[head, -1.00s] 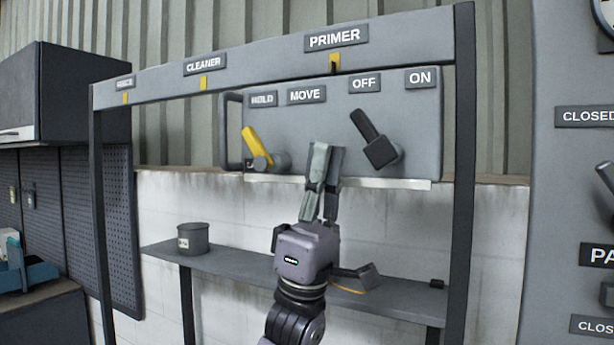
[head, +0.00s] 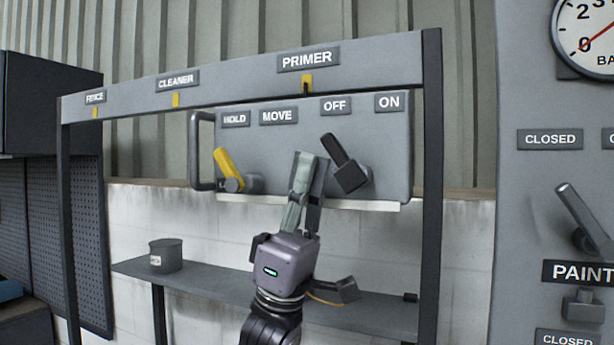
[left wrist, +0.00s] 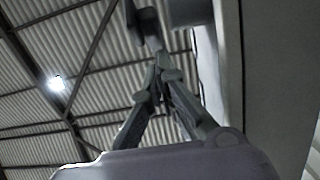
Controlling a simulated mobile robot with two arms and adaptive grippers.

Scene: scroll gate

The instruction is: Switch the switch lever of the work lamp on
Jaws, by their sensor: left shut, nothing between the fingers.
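The black switch lever (head: 343,160) sits on a grey panel (head: 285,150) below the OFF label (head: 335,106) and ON label (head: 389,102). It tilts up and left, toward OFF. My left gripper (head: 307,156) is shut and empty, pointing up, just left of the black lever in the head view; whether it touches cannot be told. In the left wrist view the fingers (left wrist: 160,65) meet near a dark lever-like part (left wrist: 148,22). My right gripper is not in view.
A yellow lever (head: 228,167) leans left under HOLD on the same panel. A grey frame post (head: 431,170) stands to the right. A shelf (head: 215,278) with a grey can (head: 165,256) lies below. A panel with a gauge (head: 590,35) is at the far right.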

